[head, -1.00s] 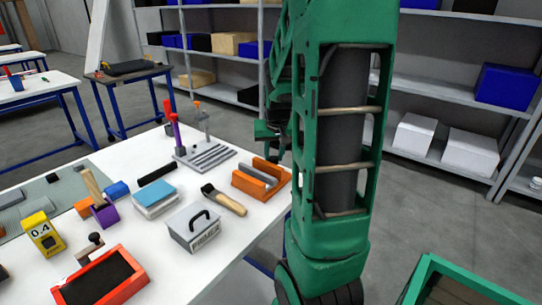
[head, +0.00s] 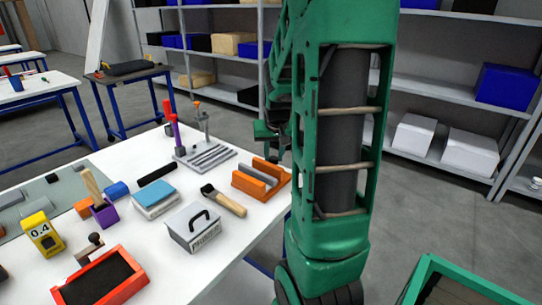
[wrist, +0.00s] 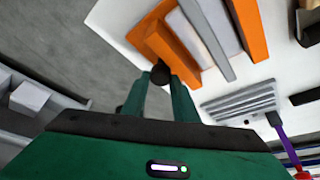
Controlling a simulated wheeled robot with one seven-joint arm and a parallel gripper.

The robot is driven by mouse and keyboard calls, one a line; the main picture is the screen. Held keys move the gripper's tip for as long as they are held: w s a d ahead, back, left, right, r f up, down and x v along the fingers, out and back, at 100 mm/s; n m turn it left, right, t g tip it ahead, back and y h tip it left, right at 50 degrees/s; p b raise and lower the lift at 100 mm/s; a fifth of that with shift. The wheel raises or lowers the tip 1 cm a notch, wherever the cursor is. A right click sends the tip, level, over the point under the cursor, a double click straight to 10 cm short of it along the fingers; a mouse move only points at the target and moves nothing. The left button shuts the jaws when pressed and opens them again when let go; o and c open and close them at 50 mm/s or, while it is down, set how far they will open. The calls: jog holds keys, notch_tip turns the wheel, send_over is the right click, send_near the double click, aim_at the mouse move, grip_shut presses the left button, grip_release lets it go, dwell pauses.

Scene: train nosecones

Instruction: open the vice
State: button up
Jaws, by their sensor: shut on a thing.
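The vice (head: 248,186), orange with grey parts between its two orange sides, stands at the right edge of the white table. It fills the upper middle of the wrist view (wrist: 255,38). My gripper (wrist: 161,78) is at the vice's outer side, with its two green fingers shut on a dark round knob (wrist: 160,72), which appears to be the vice's handle. In the head view, my arm hides most of the gripper and the knob. How far apart the vice's jaws stand is hard to tell.
A wooden-handled tool (head: 226,202) and a grey box with a black handle (head: 194,229) lie near the vice. A grey slotted plate (head: 208,157) with upright tools is behind it. A green bin (head: 470,272) stands on the floor at lower right.

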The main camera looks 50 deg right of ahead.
jog(key=shift+s+a+f, duration=0.1)
jog(key=shift+a+f, duration=0.15)
jog(key=shift+a, duration=0.15)
jog(key=o, duration=1)
